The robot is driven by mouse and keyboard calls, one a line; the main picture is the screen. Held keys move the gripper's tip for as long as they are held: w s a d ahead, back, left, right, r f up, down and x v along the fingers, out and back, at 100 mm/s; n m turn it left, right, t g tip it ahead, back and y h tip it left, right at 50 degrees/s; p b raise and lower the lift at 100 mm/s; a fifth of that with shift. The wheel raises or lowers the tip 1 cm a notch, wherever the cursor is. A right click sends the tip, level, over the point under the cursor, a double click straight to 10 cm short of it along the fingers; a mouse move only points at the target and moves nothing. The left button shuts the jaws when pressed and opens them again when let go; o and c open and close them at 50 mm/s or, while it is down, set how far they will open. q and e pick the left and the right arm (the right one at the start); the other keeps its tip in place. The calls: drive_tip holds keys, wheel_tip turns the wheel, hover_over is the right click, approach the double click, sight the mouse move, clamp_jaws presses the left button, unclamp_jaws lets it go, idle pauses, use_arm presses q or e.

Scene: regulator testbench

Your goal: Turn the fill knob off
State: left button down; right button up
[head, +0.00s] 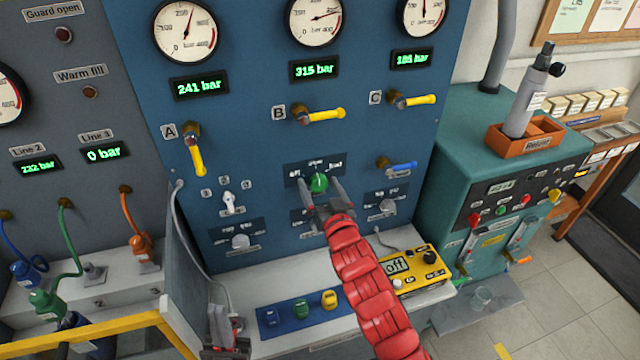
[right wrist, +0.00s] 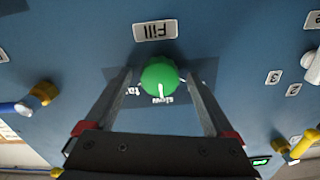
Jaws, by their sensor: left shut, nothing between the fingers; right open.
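The fill knob (head: 318,183) is a round green knob on the blue panel, and it also shows in the right wrist view (right wrist: 160,77). Its white mark points at the "slow" label (right wrist: 161,100). A "Fill" plate (right wrist: 155,31) sits on the other side of the knob. My right gripper (head: 322,190) is open, with one finger on each side of the knob; gaps show between fingers and knob in the right wrist view (right wrist: 158,85). My left gripper (head: 226,328) is shut and empty at the lower left, away from the knob.
Yellow levers A (head: 196,155), B (head: 322,115) and C (head: 415,100) stick out above the knob. A blue lever (head: 400,167) is to its right. A yellow box reading "off" (head: 412,270) and a blue tray (head: 288,315) lie on the ledge below.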

drive_tip(key=c, duration=1.4)
drive_tip(key=shift+f+n+b, duration=0.2)
drive_tip(key=shift+n+b, duration=1)
drive_tip(key=shift+b, duration=0.05)
drive_tip(key=n+b, duration=0.1)
drive_tip(key=n, duration=0.1)
drive_tip(key=shift+a+n+b, duration=0.1)
drive_tip(key=shift+n+b, duration=0.2)
drive_tip(key=shift+n, duration=0.1)
drive_tip(key=n+b, duration=0.1)
drive_tip(key=n, duration=0.2)
drive_tip(key=shift+r, duration=0.1)
drive_tip(key=shift+n+b, duration=0.35)
drive_tip(key=shift+n, duration=1.45)
